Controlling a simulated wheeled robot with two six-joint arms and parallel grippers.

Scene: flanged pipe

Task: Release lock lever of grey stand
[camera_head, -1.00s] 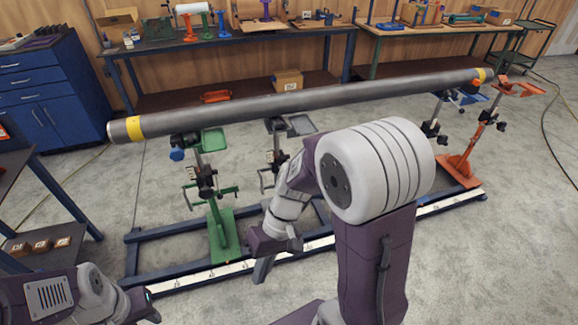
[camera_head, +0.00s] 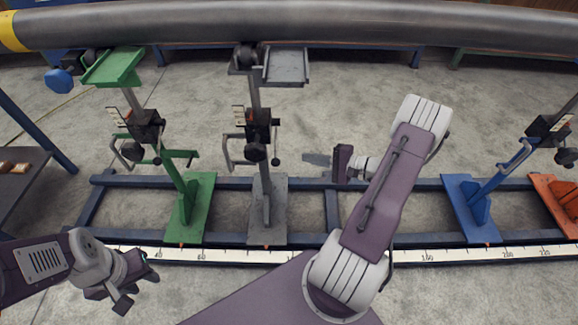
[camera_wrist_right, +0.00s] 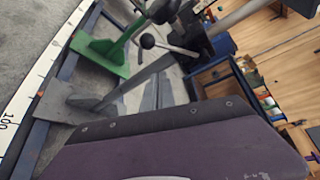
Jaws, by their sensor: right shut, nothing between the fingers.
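The grey stand (camera_head: 257,180) is upright in the middle of the head view, with a black clamp block (camera_head: 258,128) on its post. A small dark lever with a ball end (camera_head: 276,159) hangs at the block's right side. In the right wrist view the grey post (camera_wrist_right: 130,84) slants across, and a ball-ended lever (camera_wrist_right: 149,42) sticks out from the black clamp. My right gripper (camera_head: 318,160) is shut and empty, to the right of the lever and apart from it. My left gripper (camera_head: 136,284) is low at the left, away from the stands; its finger gap is unclear.
A long grey pipe (camera_head: 300,25) spans the top above the stands. A green stand (camera_head: 190,205) is left of the grey one; a blue stand (camera_head: 475,210) and an orange stand (camera_head: 560,205) are at the right. A blue rail frame (camera_head: 330,185) with a white scale runs beneath.

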